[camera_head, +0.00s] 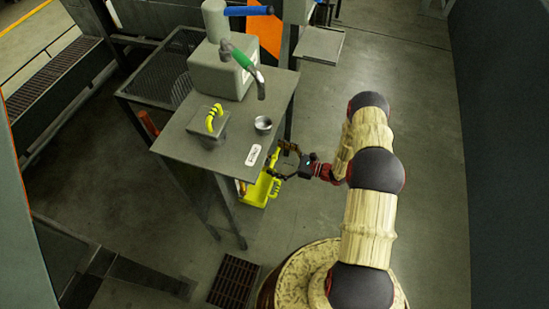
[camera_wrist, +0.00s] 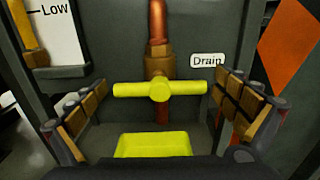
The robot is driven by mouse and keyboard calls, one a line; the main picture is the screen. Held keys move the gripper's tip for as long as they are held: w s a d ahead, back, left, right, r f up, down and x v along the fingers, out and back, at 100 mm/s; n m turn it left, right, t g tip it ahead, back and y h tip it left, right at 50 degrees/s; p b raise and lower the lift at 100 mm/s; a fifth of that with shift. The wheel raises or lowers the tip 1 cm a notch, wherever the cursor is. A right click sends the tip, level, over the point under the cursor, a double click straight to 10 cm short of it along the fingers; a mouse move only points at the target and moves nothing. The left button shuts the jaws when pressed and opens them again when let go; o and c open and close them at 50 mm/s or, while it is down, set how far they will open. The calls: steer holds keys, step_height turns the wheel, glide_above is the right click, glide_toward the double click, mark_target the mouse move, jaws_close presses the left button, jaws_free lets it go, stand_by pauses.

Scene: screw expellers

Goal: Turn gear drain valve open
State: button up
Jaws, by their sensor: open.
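The drain valve (camera_wrist: 160,91) is a yellow T-shaped handle on a copper pipe, in the middle of the wrist view. Its bar lies level, across the pipe. A "Drain" label (camera_wrist: 207,60) is to its right. My gripper (camera_wrist: 172,108) is open, with one finger off each end of the handle and no clear contact. In the head view my gripper (camera_head: 288,163) is beside the right edge of the grey table, low near its side. The valve handle is not clearly visible in the head view.
A yellow container (camera_wrist: 155,144) sits below the valve; it also shows in the head view (camera_head: 260,190). A "Low" gauge plate (camera_wrist: 58,35) is at upper left. The grey table (camera_head: 190,145) holds a cup (camera_head: 263,124). The floor to the right is clear.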

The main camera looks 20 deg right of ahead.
steer(key=c, duration=0.3)
steer(key=c, duration=0.8)
steer(key=shift+c, duration=0.2)
steer(key=shift+n, duration=0.4)
steer(key=n+b, duration=0.1)
steer(key=n, duration=0.3)
steer(key=shift+f, duration=0.1)
steer(key=n+b, duration=0.2)
steer(key=n, duration=0.2)
steer(key=shift+s+a, duration=0.1)
steer(key=n+b, duration=0.1)
steer(key=n, duration=0.4)
steer(key=shift+f+b, duration=0.15)
steer(key=shift+b, duration=0.2)
steer(key=shift+s+n+b, duration=0.1)
steer(key=shift+n+b, duration=0.65)
steer(key=shift+n, duration=1.25)
steer(key=shift+o, duration=0.2)
